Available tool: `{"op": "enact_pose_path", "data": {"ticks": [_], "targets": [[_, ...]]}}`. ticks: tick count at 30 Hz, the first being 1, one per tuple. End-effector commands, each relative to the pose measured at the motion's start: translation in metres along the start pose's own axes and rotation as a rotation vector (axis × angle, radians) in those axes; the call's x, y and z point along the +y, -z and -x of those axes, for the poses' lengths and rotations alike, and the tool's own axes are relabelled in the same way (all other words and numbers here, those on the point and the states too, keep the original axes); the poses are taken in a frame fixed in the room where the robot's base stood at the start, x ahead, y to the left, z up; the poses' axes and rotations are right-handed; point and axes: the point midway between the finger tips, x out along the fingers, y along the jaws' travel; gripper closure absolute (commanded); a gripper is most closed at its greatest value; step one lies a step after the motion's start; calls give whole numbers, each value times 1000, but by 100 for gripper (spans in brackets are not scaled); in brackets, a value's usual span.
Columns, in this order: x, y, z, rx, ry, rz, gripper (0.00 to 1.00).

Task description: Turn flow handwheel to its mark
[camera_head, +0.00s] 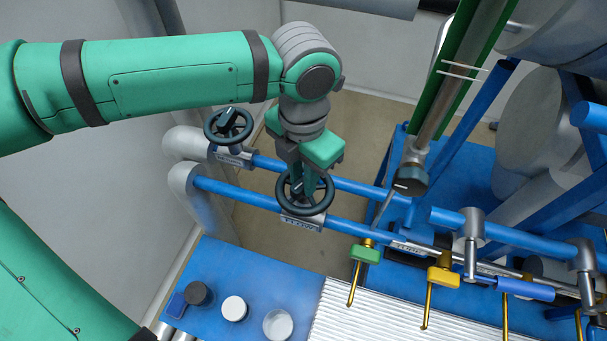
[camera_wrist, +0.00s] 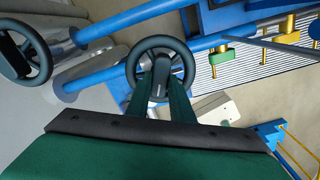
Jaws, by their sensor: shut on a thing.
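The flow handwheel (camera_head: 327,202) is a dark spoked ring on the front blue pipe, above a grey block with a label that looks like FLOW (camera_head: 303,223). My gripper (camera_head: 308,182) points down into this wheel and is shut on it. In the wrist view the handwheel (camera_wrist: 186,54) is seen from above. There my green fingers (camera_wrist: 161,92) reach the dark grip at its hub. The exact contact is partly hidden by the fingers. I cannot make out the mark or a pointer on the wheel.
A second dark handwheel (camera_head: 219,137) sits on the rear pipe to the left; it also shows in the wrist view (camera_wrist: 42,58). A blue table (camera_head: 215,270) with small round containers is in front. Green and yellow valve handles (camera_head: 366,254) and a green column (camera_head: 458,70) stand to the right.

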Motion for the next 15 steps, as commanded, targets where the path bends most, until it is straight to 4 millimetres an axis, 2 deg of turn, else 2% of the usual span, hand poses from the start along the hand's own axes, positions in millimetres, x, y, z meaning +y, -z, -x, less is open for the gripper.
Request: {"op": "enact_pose_path", "data": {"ticks": [6, 15], "targets": [[0, 0, 1, 0, -4, 190, 100], [-1, 0, 1, 0, -3, 379, 100]]}}
